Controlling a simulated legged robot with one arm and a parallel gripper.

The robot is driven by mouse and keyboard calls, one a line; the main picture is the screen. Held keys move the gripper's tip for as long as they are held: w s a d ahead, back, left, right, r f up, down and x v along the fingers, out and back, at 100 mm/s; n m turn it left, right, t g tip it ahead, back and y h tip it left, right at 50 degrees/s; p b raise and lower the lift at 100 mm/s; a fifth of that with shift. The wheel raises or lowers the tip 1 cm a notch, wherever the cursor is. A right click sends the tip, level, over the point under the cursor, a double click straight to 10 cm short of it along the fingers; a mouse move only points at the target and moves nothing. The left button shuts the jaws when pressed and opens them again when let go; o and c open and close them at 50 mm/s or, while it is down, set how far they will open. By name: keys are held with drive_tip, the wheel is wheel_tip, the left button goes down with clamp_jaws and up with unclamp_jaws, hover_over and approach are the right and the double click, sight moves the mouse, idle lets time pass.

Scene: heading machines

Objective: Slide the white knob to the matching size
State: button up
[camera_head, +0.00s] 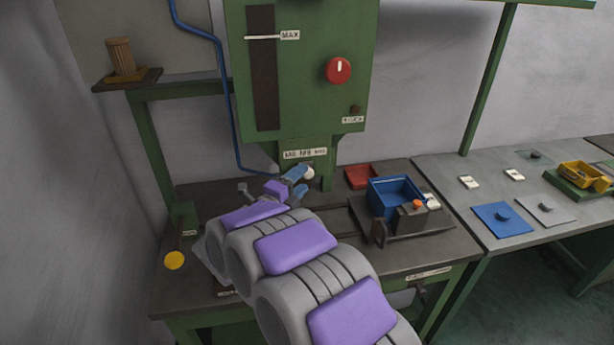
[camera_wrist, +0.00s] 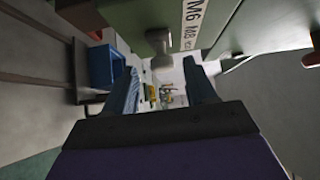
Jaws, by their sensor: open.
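The white knob (camera_head: 309,173) sits at the lower edge of the green machine (camera_head: 305,100), just below the size label (camera_head: 304,154). The label reads M6, M8 and a third size too small to read surely. My gripper (camera_head: 291,181) is close to the knob, at its left in the head view. The gripper is open, with nothing between the fingers. Whether a finger touches the knob cannot be told.
A blue bin (camera_head: 396,198), an orange-topped box (camera_head: 411,216) and a red tray (camera_head: 361,177) stand on the bench right of my arm. A yellow round knob (camera_head: 174,260) is at the front left. The machine hangs close above my gripper.

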sight(306, 177)
drive_tip(key=shift+x, duration=2.1)
drive_tip(key=shift+s+d, duration=0.1)
clamp_jaws()
drive_tip(key=shift+f, duration=0.1)
